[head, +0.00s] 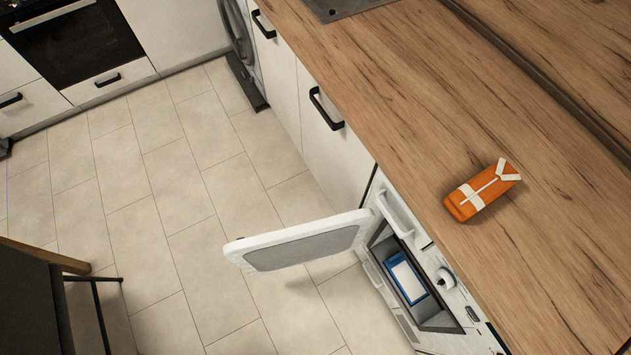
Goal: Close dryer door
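The dryer (457,306) is a white machine under the wooden counter at the lower right. Its door (300,246) is white with a grey inner panel and stands wide open, sticking out to the left over the floor. The square opening shows a dark inside with a blue and white item (408,279) in it. A white knob (445,278) sits on the dryer's front. My gripper is not in view.
An orange packet (481,191) lies on the wooden counter (430,95). A dark table (30,300) stands at the lower left. An oven (75,40) and a round-doored appliance (238,35) are at the back. The tiled floor (160,190) between is clear.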

